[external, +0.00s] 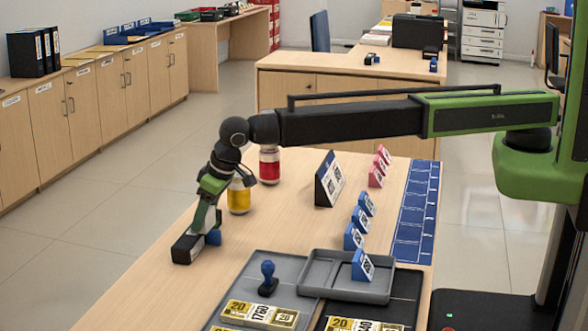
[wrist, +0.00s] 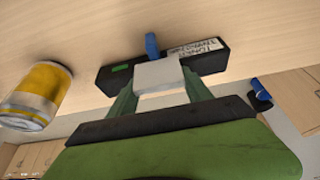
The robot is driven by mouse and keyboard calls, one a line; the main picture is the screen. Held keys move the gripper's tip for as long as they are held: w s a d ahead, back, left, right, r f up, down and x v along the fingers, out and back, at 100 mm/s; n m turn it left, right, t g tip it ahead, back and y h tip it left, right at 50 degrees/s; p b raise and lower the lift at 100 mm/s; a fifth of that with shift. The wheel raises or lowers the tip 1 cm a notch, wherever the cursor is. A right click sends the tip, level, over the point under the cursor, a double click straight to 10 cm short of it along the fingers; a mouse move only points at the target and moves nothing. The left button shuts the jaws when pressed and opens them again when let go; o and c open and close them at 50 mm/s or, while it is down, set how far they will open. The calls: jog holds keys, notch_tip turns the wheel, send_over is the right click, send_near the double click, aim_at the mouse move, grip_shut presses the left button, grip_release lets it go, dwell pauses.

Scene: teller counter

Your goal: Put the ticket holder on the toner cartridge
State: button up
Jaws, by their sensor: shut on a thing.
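The toner cartridge (external: 187,249) is a black block lying on the counter at lower left. In the wrist view the cartridge (wrist: 100,80) has a green patch and a white label. My gripper (external: 208,222) is low over the cartridge's right end. It is shut on the ticket holder (external: 213,238), a small blue piece mostly hidden there. In the wrist view a pale face (wrist: 160,73) sits between the fingers, in front of the cartridge, with a blue part (wrist: 152,45) just beyond. Whether the holder touches the cartridge I cannot tell.
A yellow-labelled jar (external: 239,197) and a red-labelled jar (external: 269,165) stand behind my gripper. A grey tray (external: 318,270), a blue stamp (external: 267,279) and several blue holders (external: 354,237) lie to the right. The counter's left edge is close to the cartridge.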

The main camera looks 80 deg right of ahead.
jog(key=shift+r, duration=0.1)
jog(key=o, duration=1.4)
jog(key=shift+f, duration=0.2)
jog(key=shift+r, duration=0.1)
jog(key=shift+r+p, duration=0.3)
jog(key=shift+p, duration=0.15)
jog(key=p+v, duration=1)
jog(key=v, duration=0.1)
jog(key=shift+s+r+p, duration=0.2)
jog(key=shift+s+p, duration=0.1)
